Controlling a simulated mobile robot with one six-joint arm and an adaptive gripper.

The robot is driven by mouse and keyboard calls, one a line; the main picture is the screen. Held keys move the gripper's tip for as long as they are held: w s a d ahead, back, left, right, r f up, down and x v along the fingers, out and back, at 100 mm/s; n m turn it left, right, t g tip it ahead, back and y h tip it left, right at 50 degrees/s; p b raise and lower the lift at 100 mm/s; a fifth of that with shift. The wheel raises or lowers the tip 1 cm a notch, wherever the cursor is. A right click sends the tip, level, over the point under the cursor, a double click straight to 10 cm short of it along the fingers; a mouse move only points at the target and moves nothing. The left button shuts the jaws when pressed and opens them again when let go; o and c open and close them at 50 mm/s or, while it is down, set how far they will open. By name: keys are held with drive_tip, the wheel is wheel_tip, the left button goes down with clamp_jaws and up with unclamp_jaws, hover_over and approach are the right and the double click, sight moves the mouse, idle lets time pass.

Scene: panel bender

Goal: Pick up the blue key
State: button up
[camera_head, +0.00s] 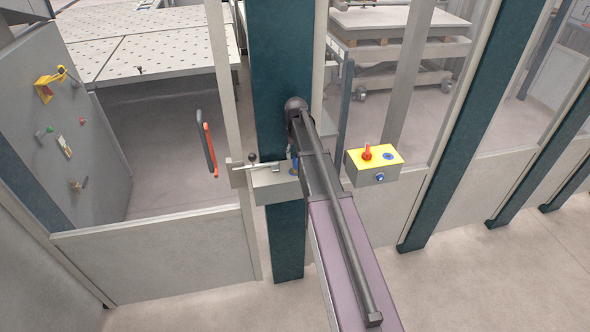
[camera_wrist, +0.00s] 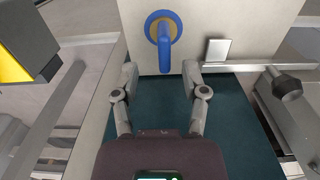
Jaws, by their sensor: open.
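The blue key (camera_wrist: 165,50) sits in a round blue-and-yellow lock on the face of a pale grey box, in the top middle of the wrist view. In the head view a bit of blue (camera_head: 294,165) shows on the grey latch box (camera_head: 275,188) on the dark green post, partly hidden by my arm. My gripper (camera_wrist: 161,72) is open and empty. Its two fingers stand either side of the key's lower end in the wrist view. I cannot tell whether they touch it. My gripper is hidden behind my arm in the head view.
A black-knobbed latch handle (camera_wrist: 286,84) is close beside the box. A yellow-topped control box (camera_head: 375,164) with a red switch is to the right of my arm. A gate with a red-and-black handle (camera_head: 207,146) stands left. Green posts and low panels border the fence.

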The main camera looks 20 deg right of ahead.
sight(295, 159)
drive_tip(key=shift+f, duration=0.1)
idle(0.3)
drive_tip(key=f+b, duration=0.3)
drive_tip(key=shift+s+a+f+b, duration=0.2)
drive_tip(key=shift+s+a+b, duration=0.05)
drive_tip(key=shift+s+b, duration=0.05)
drive_tip(key=shift+f+b, duration=0.85)
clamp_jaws()
